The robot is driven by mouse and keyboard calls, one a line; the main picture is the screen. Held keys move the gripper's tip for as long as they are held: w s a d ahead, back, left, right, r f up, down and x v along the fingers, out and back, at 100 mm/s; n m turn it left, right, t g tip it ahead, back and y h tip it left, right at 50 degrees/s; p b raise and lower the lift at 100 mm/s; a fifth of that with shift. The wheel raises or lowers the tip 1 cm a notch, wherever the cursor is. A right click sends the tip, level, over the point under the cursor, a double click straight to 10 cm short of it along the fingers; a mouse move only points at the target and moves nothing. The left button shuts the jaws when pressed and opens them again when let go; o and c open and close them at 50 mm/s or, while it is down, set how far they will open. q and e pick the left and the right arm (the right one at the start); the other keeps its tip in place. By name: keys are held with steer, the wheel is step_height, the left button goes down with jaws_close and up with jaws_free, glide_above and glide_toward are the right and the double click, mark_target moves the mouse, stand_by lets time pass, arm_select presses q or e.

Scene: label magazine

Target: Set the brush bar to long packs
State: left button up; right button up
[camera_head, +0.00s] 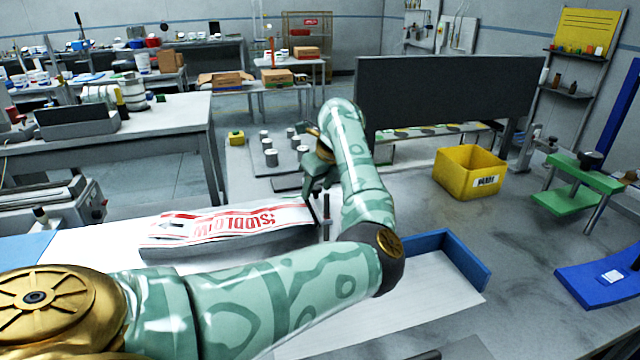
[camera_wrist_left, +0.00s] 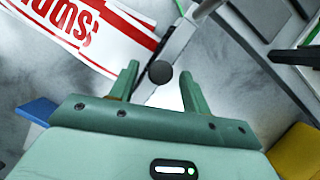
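My left gripper (camera_head: 318,190) reaches down at the right end of the white, red-printed pack (camera_head: 235,222). In the left wrist view its two fingers (camera_wrist_left: 160,88) are open and apart. A dark round knob (camera_wrist_left: 160,72) shows between the fingertips, and I see no finger closed on it. A pale grey bar (camera_wrist_left: 185,35) runs beside the knob; I cannot tell for sure that it is the brush bar. The red-printed pack also shows in the left wrist view (camera_wrist_left: 85,30). My forearm hides part of the area behind the gripper in the head view. My right gripper does not show.
A blue-edged tray (camera_head: 462,262) lies right of my arm. A yellow bin (camera_head: 468,172) stands behind it, near a large dark panel (camera_head: 450,90). Several grey cylinders (camera_head: 270,158) stand behind the gripper.

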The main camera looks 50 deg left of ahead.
arm_select(q)
steer(key=shift+r, duration=0.1)
steer(key=shift+r, duration=0.25)
steer(key=p+v, duration=0.4)
steer(key=v, duration=1.1)
steer(key=shift+d+r+p, duration=0.25)
steer(key=shift+r+p, duration=0.05)
